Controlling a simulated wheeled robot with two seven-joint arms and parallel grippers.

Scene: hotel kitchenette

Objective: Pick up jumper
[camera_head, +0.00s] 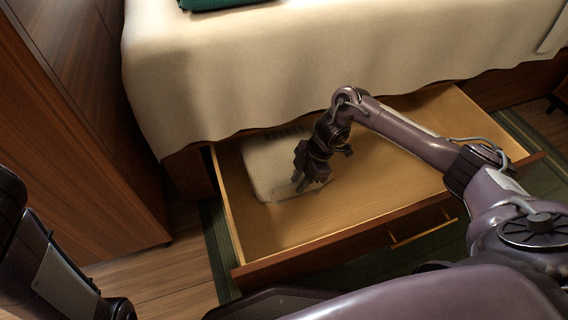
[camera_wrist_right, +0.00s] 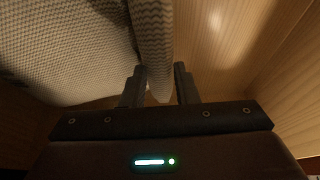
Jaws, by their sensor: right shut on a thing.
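The jumper (camera_head: 272,165) is a folded cream knitted garment. It lies in the left back part of the open drawer (camera_head: 350,205). My right gripper (camera_head: 307,187) reaches down into the drawer at the jumper's right edge. In the right wrist view the gripper (camera_wrist_right: 160,88) is shut on a folded edge of the jumper (camera_wrist_right: 75,55), with the fabric between its two fingers. The rest of the jumper spreads to the left there. My left arm shows at the lower left of the head view, but its gripper is not in view.
A bed with a cream cover (camera_head: 330,60) stands behind and above the drawer. A wooden cabinet (camera_head: 85,150) is at the left. The drawer's front panel (camera_head: 330,248) with its handle faces me. The drawer floor right of the jumper is bare.

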